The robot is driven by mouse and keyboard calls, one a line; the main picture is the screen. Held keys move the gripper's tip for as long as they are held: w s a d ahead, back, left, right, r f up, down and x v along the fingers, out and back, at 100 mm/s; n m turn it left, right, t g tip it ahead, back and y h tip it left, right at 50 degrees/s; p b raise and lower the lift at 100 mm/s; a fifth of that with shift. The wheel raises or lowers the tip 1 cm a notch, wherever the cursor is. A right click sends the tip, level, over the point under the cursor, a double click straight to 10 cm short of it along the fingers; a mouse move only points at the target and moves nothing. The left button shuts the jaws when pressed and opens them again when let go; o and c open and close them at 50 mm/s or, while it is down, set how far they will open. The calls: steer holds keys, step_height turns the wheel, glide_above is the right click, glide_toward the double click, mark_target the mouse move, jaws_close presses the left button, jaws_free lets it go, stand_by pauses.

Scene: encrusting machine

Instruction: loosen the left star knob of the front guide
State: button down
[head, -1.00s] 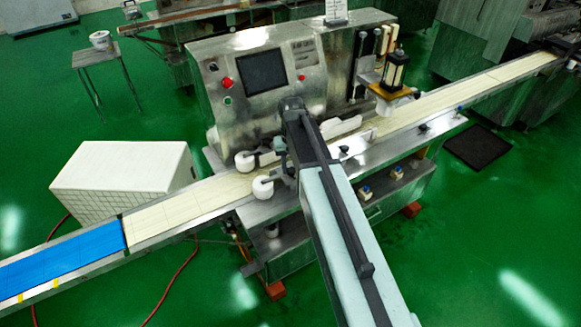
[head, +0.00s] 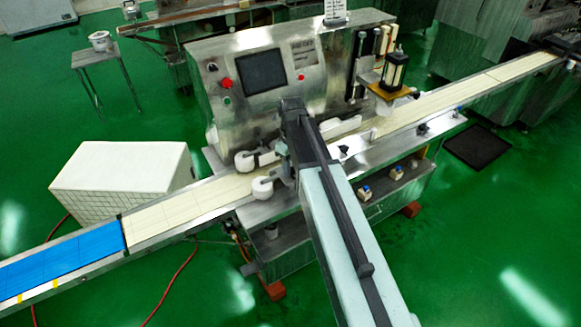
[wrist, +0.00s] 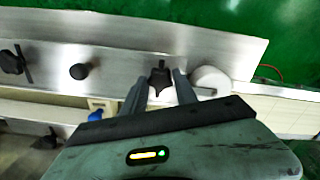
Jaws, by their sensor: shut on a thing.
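The black star knob (wrist: 159,83) stands on the steel bed in the wrist view, left of a white roller. My gripper (wrist: 158,76) has one finger on each side of this knob and is shut on it. The white roller (wrist: 209,79) of the front guide lies just right of the fingers. It also shows in the head view (head: 262,188), just left of my gripper. In the head view my own wrist and arm hide the knob and the fingertips.
More black knobs (wrist: 79,71) stand along the steel bed (wrist: 120,62), left of my gripper in the wrist view. The pale conveyor belt (head: 165,212) runs behind the front guide. The steel machine housing (head: 250,110) rises behind it. A second white roller (head: 244,160) sits across the belt.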

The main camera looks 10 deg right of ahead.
stand_by(0.5)
steer(key=c, duration=1)
jaws_free()
steer(key=shift+o, duration=0.2)
step_height(320, 180, up, 8)
steer(key=p, duration=0.8)
steer(key=shift+f, duration=0.1)
